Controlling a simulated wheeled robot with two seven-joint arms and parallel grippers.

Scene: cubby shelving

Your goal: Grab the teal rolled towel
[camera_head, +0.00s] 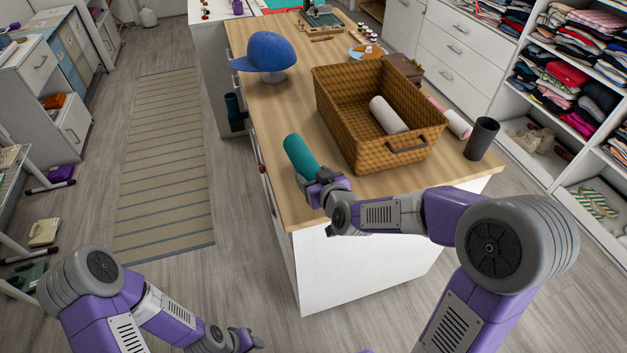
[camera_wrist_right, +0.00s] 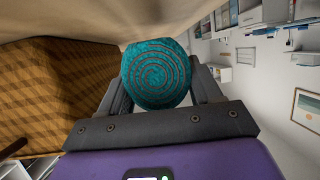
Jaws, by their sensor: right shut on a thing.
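The teal rolled towel (camera_head: 300,156) is at the front left corner of the wooden island top, beside the wicker basket. My right gripper (camera_head: 318,181) is shut on its near end. In the right wrist view, the towel's spiral end (camera_wrist_right: 157,75) sits between the two fingers (camera_wrist_right: 160,98). I cannot tell whether the towel still touches the table. My left gripper (camera_head: 246,341) is low at the bottom of the head view, over the floor and away from the towel; its fingers are too small to read.
A wicker basket (camera_head: 347,133) holding a white roll (camera_head: 388,115) stands just right of the towel. A blue cap (camera_head: 265,52) on a stand is behind it. A dark cylinder (camera_head: 481,139) stands at the right edge. The island top (camera_head: 270,110) between cap and towel is clear.

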